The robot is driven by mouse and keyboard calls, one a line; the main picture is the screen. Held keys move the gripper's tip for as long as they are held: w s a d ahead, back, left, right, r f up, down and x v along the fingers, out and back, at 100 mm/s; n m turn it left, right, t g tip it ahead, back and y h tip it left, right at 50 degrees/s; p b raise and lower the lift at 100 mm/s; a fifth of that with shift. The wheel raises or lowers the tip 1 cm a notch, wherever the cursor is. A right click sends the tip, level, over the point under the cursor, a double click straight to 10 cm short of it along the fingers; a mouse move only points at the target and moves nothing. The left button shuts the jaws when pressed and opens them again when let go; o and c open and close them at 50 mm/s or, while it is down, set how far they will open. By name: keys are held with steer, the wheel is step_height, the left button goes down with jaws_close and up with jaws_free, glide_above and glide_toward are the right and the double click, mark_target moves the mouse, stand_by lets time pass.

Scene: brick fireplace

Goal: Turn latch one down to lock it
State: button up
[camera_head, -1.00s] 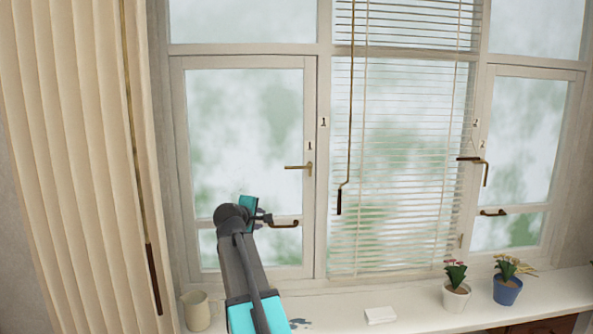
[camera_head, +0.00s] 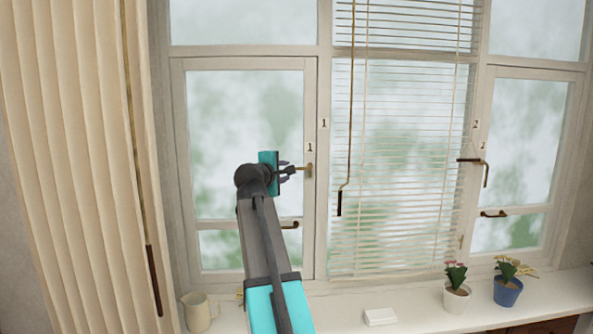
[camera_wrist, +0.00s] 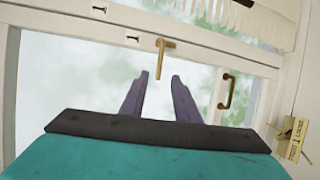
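Latch one (camera_head: 309,170) is a brass handle on the right stile of the left window, below a "1" label. In the head view, its lever points left and is partly covered by my gripper (camera_head: 287,172). In the wrist view, the latch lever (camera_wrist: 159,60) reaches toward my gripper (camera_wrist: 157,80). Its free end lies between the two dark fingertips in the picture, with a gap on each side. The fingers are open and hold nothing. Whether the lever is fully between them in depth is hard to tell.
A brown pull handle (camera_head: 291,225) sits lower on the same window. A second latch (camera_head: 470,160), labelled 2, is on the right window. Blinds (camera_head: 400,160) hang between them. A mug (camera_head: 197,311) and two potted plants (camera_head: 456,288) stand on the sill. A tag (camera_wrist: 292,138) shows at right.

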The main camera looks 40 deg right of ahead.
steer(key=shift+p+x, duration=1.95)
steer(key=shift+x, duration=4.85)
steer(key=shift+c, duration=0.2)
jaws_close()
